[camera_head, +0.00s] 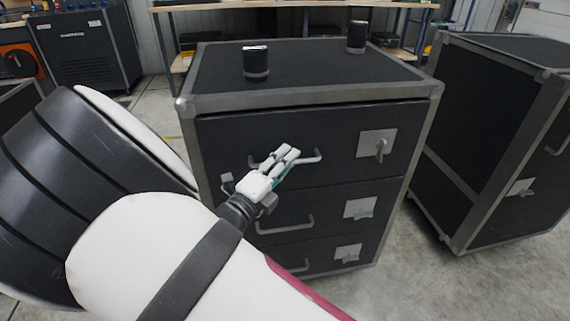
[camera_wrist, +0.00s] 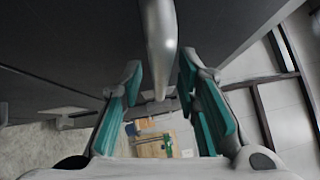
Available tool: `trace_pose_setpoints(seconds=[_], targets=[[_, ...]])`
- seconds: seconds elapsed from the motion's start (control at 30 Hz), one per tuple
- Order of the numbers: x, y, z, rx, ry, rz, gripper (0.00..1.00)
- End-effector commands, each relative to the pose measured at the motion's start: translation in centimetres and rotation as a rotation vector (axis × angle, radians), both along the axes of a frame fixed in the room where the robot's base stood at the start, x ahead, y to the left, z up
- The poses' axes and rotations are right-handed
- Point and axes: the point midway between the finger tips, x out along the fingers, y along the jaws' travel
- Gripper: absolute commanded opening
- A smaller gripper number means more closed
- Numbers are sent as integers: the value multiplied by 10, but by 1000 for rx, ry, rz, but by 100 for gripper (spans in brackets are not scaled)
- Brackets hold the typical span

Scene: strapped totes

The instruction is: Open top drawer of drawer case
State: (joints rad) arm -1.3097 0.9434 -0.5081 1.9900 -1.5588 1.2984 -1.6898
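The drawer case (camera_head: 300,97) is black with grey metal edges and stands in the middle of the head view. Its top drawer (camera_head: 235,130) looks shut, with a grey bar handle (camera_head: 310,158) and a latch plate (camera_head: 376,144) at right. My gripper (camera_head: 287,155) is at this handle, partly covering it. In the wrist view, the handle (camera_wrist: 160,45) runs between the two teal-padded fingers of my gripper (camera_wrist: 160,85). The fingers are apart, with gaps visible on both sides of the bar.
Two lower drawers have similar handles, the middle one (camera_head: 285,227) below my gripper. Two dark cylinders (camera_head: 256,62) (camera_head: 357,37) stand on the case top. Another black case (camera_head: 490,120) stands close at right. Grey floor (camera_head: 395,285) is clear in front.

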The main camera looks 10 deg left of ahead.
Motion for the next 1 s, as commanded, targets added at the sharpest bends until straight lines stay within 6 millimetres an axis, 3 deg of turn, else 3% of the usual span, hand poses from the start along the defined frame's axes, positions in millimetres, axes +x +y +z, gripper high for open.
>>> trace_pose_setpoints(seconds=[0.2, 0.33, 0.37, 0.77, 1.0], targets=[[0, 0, 0, 0, 0, 0, 30], [0, 0, 0, 0, 0, 0, 2], [0, 0, 0, 0, 0, 0, 0], [-5, -1, 1, 0, 2, 0, 0], [-33, -9, 4, -3, 5, 1, 0]])
